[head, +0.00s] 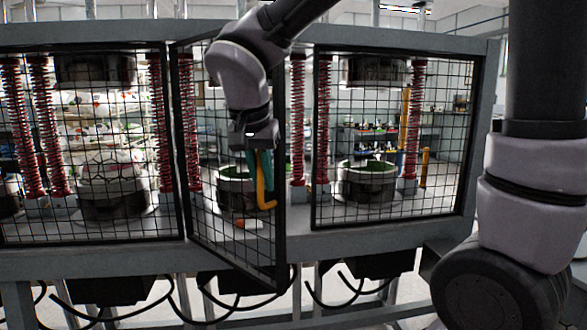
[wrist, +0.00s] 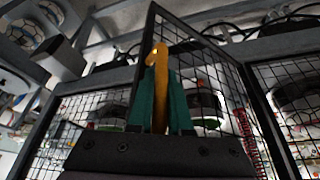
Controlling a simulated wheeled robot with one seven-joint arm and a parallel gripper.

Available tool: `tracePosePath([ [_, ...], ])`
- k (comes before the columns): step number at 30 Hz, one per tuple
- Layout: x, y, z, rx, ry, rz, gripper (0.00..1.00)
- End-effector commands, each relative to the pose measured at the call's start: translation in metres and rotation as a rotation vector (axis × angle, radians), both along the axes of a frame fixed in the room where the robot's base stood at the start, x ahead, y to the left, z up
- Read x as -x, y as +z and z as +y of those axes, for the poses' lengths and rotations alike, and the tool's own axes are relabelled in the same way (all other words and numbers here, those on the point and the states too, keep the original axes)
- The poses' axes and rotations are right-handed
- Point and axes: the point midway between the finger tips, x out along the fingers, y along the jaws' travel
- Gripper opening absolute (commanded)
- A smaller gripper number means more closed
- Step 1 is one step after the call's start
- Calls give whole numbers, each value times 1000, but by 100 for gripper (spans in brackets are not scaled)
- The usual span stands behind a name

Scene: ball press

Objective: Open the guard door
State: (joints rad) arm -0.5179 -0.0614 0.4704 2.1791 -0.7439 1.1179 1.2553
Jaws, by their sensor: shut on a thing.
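The guard door (head: 225,250) is the middle mesh panel of the press. It is hinged on its left side and stands part way open, its right edge swung out toward me. Its yellow handle (head: 268,200) is near that free edge. My gripper (head: 261,165), with green fingers, is shut on the handle. In the wrist view the handle (wrist: 158,62) rises between the two fingers (wrist: 160,105), and the door's mesh and dark frame (wrist: 205,45) stand behind. The fingers hide part of the handle.
Fixed mesh panels stand left (head: 85,237) and right (head: 390,219) of the door. Behind the mesh are red springs (head: 325,120) and round press molds (head: 367,180). Black hoses (head: 120,317) hang below the frame. A patterned ball (head: 112,165) sits in the left press.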

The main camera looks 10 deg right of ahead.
Motion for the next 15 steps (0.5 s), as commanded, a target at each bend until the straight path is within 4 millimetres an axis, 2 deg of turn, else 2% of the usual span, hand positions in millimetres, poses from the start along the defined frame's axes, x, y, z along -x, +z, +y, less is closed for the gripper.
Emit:
tracePosePath([
  [1, 15, -2, 16, 6, -37, 9, 0],
  [6, 48, -4, 67, 6, -189, 12, 0],
  [12, 74, -4, 119, 4, -338, 12, 0],
  [15, 81, -4, 140, 5, -397, 12, 0],
])
